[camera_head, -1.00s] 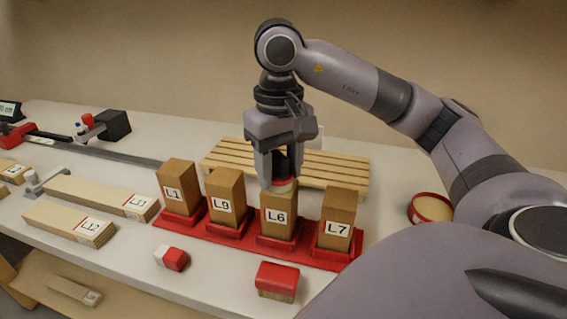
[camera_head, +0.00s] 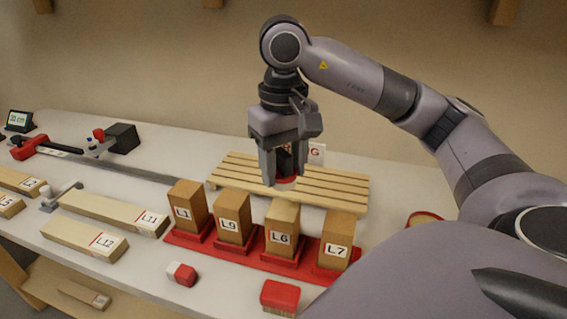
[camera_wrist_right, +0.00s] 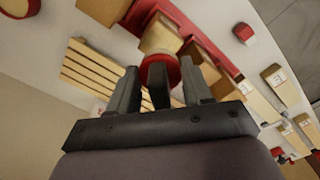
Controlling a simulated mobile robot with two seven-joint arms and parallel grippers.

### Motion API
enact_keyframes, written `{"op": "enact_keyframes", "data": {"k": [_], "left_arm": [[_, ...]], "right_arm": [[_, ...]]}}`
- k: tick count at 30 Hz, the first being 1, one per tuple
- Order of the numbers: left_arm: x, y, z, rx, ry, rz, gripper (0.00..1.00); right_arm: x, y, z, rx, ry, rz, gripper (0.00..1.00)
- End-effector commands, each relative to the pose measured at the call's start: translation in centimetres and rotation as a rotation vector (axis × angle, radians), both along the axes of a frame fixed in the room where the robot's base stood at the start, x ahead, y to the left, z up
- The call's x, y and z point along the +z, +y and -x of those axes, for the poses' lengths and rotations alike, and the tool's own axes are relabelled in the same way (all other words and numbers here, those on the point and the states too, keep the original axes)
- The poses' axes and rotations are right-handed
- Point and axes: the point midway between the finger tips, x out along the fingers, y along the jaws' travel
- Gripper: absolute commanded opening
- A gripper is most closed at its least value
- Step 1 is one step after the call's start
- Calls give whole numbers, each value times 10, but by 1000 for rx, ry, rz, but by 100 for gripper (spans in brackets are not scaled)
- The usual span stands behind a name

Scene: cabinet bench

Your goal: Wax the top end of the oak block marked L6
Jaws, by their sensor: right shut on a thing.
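The oak block marked L6 (camera_head: 280,232) stands upright in the red rack (camera_head: 210,248), between blocks L9 (camera_head: 232,222) and L7 (camera_head: 335,243). Its top end shows pale; I cannot tell its coating. My right gripper (camera_head: 284,172) is shut on a dark-handled applicator with a red collar and pale pad (camera_head: 286,183). The pad hangs above and slightly behind L6, apart from its top. In the right wrist view the applicator's red collar (camera_wrist_right: 172,66) shows between the fingers, with a block's end (camera_wrist_right: 160,36) beyond it. My left gripper is not in view.
Block L1 (camera_head: 187,208) stands at the rack's left end. A slatted wooden rack (camera_head: 335,187) lies behind. A red tin (camera_head: 424,218) is partly hidden by my arm.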

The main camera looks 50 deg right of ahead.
Motion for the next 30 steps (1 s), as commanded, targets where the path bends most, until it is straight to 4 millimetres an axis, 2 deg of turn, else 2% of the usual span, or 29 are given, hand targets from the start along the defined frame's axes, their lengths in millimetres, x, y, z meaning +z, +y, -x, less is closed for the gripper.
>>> {"op": "enact_keyframes", "data": {"k": [5,9,15,30], "left_arm": [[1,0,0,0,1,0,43],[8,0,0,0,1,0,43],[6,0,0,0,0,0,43],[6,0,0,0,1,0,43]], "right_arm": [[3,0,0,0,-2,0,25],[17,0,-1,-2,-4,1,25],[29,0,0,-1,-2,0,25],[30,0,0,0,0,0,25]]}}
